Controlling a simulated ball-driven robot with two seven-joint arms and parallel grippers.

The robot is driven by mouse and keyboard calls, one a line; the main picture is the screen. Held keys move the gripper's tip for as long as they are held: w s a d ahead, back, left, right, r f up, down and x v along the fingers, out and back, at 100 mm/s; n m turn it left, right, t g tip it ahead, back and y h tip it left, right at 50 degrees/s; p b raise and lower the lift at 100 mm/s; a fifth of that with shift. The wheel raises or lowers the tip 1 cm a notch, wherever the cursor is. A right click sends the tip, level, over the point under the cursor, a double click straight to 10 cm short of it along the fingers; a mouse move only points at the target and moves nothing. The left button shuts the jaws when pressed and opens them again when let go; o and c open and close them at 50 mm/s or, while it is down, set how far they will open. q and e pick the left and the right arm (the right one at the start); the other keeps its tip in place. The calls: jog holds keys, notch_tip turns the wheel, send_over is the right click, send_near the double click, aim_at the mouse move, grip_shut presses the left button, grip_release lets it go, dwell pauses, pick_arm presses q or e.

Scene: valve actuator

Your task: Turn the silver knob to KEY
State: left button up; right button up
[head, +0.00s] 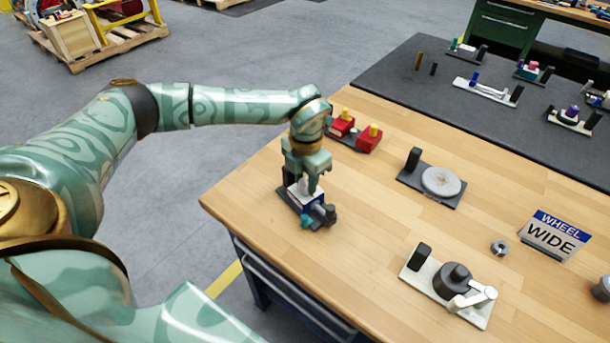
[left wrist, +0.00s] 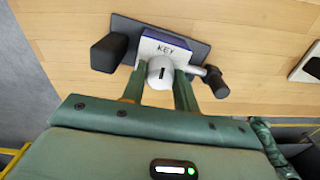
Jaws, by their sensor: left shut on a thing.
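The silver knob (left wrist: 160,73) has a dark line on its top and sits by a block with a white face marked KEY (left wrist: 171,50). In the left wrist view the dark line points roughly toward the lettering. My left gripper (left wrist: 160,86) has a finger on each side of the knob and is shut on it. In the head view my left gripper (head: 306,178) reaches down over the device (head: 308,205), near the table's left edge, and partly hides the knob. My right gripper is not in view.
A dark post (left wrist: 108,52) and a dark-ended lever (left wrist: 215,82) flank the knob closely.

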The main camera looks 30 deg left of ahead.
aim_at(306, 181)
pick_arm(q)
jog(key=o, duration=1)
jog(key=shift+r, duration=0.15)
notch_tip(306, 181, up, 16)
jog(key=shift+r+p, duration=0.1)
jog(key=shift+p, duration=1.1)
